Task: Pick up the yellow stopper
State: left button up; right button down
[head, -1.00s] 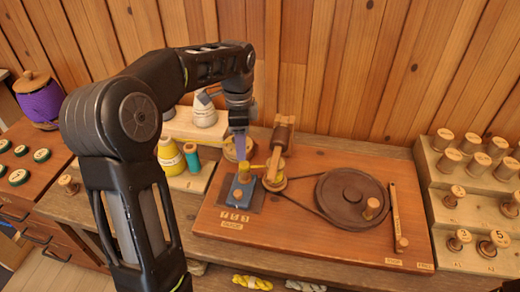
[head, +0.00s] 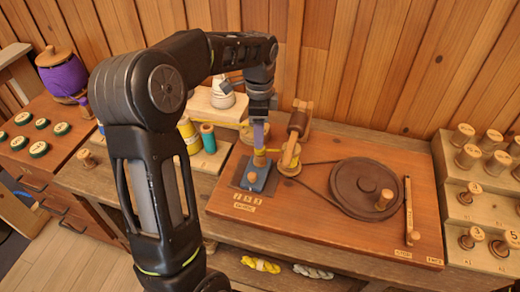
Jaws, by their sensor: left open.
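The stopper is partly hidden by the fingers. My right gripper is not in view.
A brown wooden post (head: 298,122) stands on the board close right of the gripper, with a belt to the dark wheel (head: 358,182). Yellow and teal spools (head: 208,139) stand to the left. A rack of wooden spools (head: 455,208) is at the right.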

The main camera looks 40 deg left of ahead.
aim_at(260, 152)
pick_arm(q)
jog(key=shift+d+f+p, duration=0.15)
jog(key=shift+f+p, duration=0.45)
jog(key=shift+f, duration=2)
grip_shut()
